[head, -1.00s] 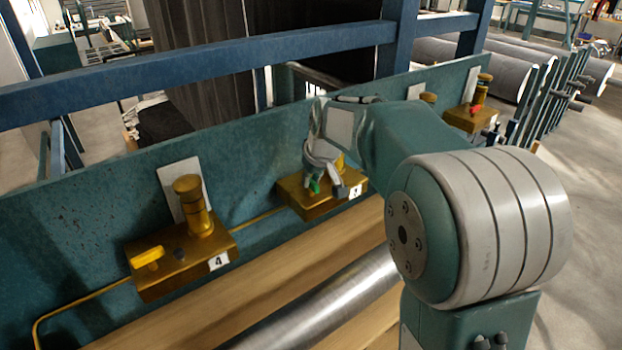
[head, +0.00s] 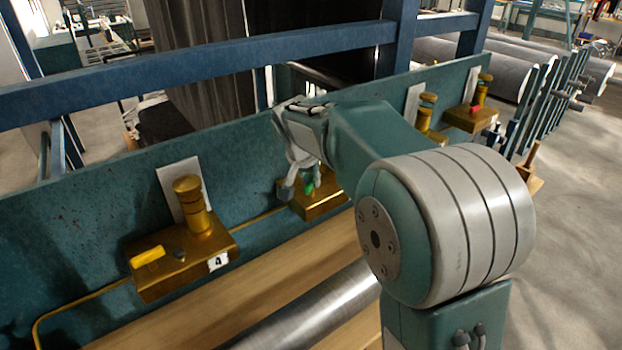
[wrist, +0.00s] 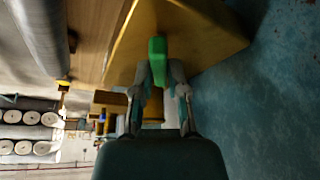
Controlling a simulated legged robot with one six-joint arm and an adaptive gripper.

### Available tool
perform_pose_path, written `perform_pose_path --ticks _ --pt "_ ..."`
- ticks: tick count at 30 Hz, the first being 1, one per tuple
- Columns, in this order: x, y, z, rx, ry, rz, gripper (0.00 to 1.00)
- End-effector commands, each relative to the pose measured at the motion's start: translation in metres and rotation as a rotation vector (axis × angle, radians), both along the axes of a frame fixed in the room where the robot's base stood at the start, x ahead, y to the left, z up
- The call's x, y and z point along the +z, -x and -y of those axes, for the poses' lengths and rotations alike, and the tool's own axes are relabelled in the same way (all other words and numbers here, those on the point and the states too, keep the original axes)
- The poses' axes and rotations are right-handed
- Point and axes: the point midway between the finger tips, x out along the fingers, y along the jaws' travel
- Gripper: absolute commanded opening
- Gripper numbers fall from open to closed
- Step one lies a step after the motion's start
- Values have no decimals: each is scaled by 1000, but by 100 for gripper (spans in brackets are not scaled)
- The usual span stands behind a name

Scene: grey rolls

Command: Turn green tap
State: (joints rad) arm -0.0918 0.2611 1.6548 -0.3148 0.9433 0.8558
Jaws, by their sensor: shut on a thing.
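The green tap (head: 309,183) is a small green handle on a brass block (head: 322,203) fixed to the teal panel. In the wrist view the green tap (wrist: 157,50) shows between the two fingertips of my gripper (wrist: 160,72). In the head view my gripper (head: 299,188) points down over the front of the block, and its fingers partly hide the tap and the fitting behind it. My gripper is shut on the green tap.
A brass block marked 4 with a yellow tap (head: 147,256) is at the left. A red tap (head: 476,108) sits on a block farther right. A blue rail (head: 200,72) runs above the teal panel (head: 90,210). A metal roll (head: 300,315) lies in front.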

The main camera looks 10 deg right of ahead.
Motion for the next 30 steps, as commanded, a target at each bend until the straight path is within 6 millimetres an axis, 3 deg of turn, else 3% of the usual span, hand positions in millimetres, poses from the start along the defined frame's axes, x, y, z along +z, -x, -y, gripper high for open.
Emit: perform_pose_path --ticks 15,30 --pt "-3 0 -3 -419 -2 -8 0" --pt "-3 0 -4 -558 -4 -7 0"
